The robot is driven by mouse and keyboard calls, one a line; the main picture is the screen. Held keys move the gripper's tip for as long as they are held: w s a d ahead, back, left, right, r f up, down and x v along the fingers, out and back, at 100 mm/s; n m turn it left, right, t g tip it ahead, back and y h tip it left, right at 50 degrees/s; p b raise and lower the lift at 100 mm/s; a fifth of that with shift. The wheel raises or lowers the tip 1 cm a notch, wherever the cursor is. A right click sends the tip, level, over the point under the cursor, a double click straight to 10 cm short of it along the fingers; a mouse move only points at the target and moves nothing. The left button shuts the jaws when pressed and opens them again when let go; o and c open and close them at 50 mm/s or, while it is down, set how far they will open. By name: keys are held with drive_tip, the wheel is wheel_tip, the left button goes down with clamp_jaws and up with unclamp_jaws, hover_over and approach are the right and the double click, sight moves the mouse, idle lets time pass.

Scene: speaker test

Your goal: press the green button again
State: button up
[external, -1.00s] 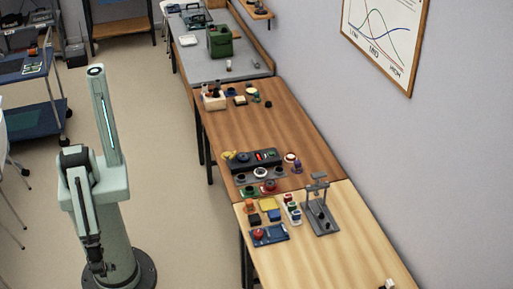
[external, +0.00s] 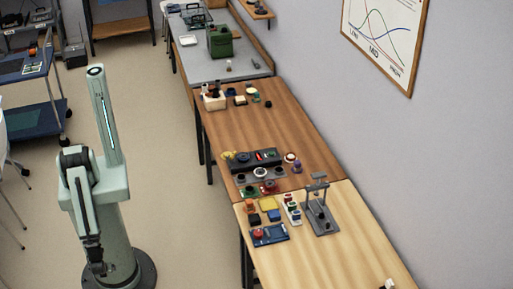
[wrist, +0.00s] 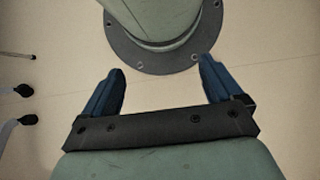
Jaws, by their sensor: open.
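My gripper (wrist: 160,74) is open and empty in the wrist view, its two blue fingers apart above the floor beside my own base. In the external view my arm is folded down at the left, with the gripper end (external: 97,266) low and well away from the tables. A small round green-rimmed piece (external: 248,190) lies at the left edge of the brown table. A white box (external: 292,211) with small red and green tops stands on the light wood table. The pieces are too small to tell which one is the green button. No button shows in the wrist view.
A black panel (external: 253,161) with small lit parts lies on the brown table. A blue box with a red button (external: 258,233) and a grey stand (external: 320,212) are on the light table. A blue cart (external: 35,122) stands at far left. Floor between arm and tables is clear.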

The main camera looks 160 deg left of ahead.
idle(0.3)
clamp_jaws()
idle(0.7)
idle(0.9)
